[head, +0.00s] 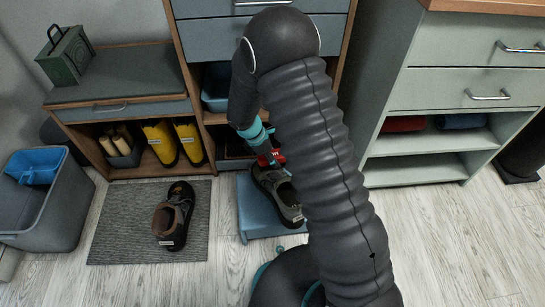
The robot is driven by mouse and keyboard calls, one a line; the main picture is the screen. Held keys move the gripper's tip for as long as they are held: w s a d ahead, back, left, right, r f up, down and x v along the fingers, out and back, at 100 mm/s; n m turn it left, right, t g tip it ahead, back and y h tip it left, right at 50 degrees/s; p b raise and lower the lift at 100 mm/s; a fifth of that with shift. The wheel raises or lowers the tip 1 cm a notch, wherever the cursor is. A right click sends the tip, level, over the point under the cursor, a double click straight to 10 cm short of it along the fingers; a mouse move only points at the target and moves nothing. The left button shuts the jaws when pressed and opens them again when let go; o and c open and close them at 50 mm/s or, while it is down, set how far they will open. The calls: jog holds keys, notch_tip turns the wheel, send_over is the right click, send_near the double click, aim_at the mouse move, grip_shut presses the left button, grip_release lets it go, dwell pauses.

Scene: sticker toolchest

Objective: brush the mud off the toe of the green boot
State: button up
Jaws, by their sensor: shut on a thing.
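The green boot (287,208), grey-green with a dark opening, rests on a blue step (252,218) on the floor, partly behind my arm. A white label shows at its near end. My gripper (270,156) is above the boot's far end, shut on a small red thing (278,159) that looks like a brush. The red thing is close over the boot; I cannot tell whether they touch. The fingers are partly hidden, and mud on the boot is too small to make out.
A brown boot (170,220) stands on a grey mat (108,232) to the left. Yellow boots (160,143) are in the bench cubby. A grey bin (40,215) holds a blue container (35,165). A green cabinet (425,80) stands right.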

jog(key=shift+w+a+r+p, duration=0.1)
jog(key=shift+w+r+p, duration=0.05)
jog(key=shift+r+p, duration=2.9)
jog(key=shift+r+b, duration=0.4)
jog(key=shift+b, duration=0.15)
